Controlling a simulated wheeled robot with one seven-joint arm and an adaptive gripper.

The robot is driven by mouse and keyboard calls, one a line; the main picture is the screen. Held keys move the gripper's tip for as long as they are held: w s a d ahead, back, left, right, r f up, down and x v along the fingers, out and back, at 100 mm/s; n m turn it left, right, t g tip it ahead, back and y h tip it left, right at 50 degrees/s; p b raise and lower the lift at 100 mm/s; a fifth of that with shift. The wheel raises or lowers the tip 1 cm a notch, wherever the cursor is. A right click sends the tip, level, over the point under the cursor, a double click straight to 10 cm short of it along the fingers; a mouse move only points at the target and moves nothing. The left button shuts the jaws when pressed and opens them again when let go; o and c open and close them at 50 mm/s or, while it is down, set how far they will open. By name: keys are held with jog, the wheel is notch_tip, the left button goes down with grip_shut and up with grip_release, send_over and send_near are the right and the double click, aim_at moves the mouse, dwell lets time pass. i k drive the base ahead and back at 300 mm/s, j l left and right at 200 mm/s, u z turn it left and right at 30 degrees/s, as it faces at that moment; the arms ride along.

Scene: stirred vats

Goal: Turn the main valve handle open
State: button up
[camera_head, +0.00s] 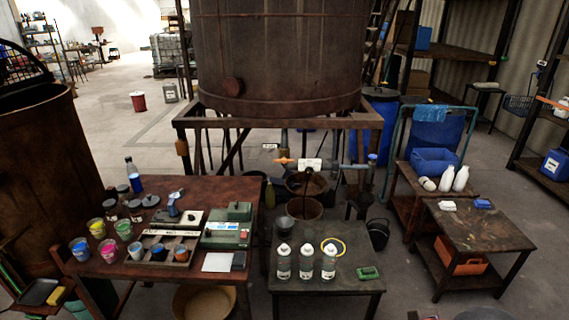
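A large rusty vat (280,50) stands on a metal frame at the top centre. Below it, in front of the frame, is a small valve-like fitting with a pale body (312,164). An orange piece (283,160), perhaps the handle, sticks out from its left side, roughly level. A grey pipe-like part runs from the body to the right. The fitting is small, so I cannot tell how far the handle is turned. My gripper is not in view.
A dark red table (190,187) with paint pots stands at left. A low table (300,297) with several bottles stands in front of the vat, with buckets behind it. Open floor lies at back left.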

aim_at(283, 161)
jog(key=i+z, duration=0.1)
jog(key=i, duration=2.05)
jog(key=l, duration=0.1)
